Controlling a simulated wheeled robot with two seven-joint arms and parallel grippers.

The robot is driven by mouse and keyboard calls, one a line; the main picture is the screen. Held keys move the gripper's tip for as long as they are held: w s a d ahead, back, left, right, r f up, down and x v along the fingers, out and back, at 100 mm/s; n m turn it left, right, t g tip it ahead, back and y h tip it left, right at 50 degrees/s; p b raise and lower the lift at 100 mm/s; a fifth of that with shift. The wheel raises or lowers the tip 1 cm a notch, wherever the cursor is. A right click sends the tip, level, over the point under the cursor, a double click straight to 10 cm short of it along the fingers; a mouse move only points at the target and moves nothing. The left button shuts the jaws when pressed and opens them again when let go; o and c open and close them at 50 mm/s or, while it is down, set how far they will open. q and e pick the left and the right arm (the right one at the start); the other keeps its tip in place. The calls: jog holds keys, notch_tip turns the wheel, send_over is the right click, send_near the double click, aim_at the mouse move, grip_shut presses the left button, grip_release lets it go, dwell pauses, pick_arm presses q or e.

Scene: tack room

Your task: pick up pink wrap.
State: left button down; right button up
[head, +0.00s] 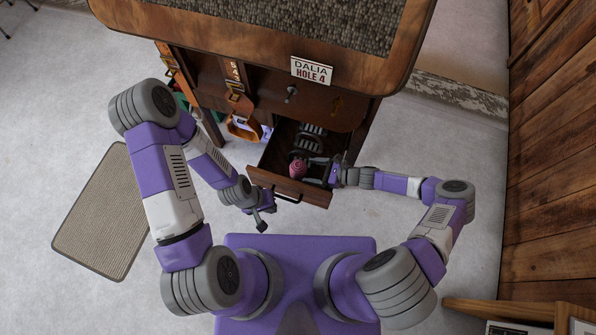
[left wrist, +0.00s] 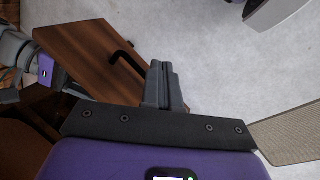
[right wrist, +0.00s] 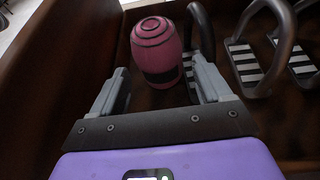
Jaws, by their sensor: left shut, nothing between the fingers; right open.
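The pink wrap (head: 298,168), a roll with dark bands, lies in the open drawer (head: 289,187). In the right wrist view the pink wrap (right wrist: 157,45) is just beyond and between the fingertips. My right gripper (head: 328,172) reaches over the drawer's right side; in its wrist view the gripper (right wrist: 161,78) is open, with nothing held. My left gripper (head: 262,222) is outside, in front of the drawer's left front corner. The left wrist view shows the left gripper (left wrist: 163,75) shut and empty, beside the drawer front (left wrist: 95,62) and its black handle (left wrist: 127,57).
Metal stirrups (right wrist: 245,60) with striped treads lie in the drawer beside the wrap. A mat (head: 105,210) lies on the floor at left. A wooden wall (head: 550,150) bounds the right.

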aim_at(298, 170)
jog(key=x, duration=0.2)
jog(key=b+x, duration=0.1)
jog(key=x, duration=0.1)
jog(key=b+x, duration=0.1)
jog(key=x, duration=0.1)
jog(key=shift+s+a+f, duration=0.15)
jog(key=shift+a+f, duration=0.05)
jog(key=shift+f, duration=0.15)
jog(key=c, duration=0.8)
jog(key=shift+o, duration=0.2)
jog(key=shift+r, duration=0.15)
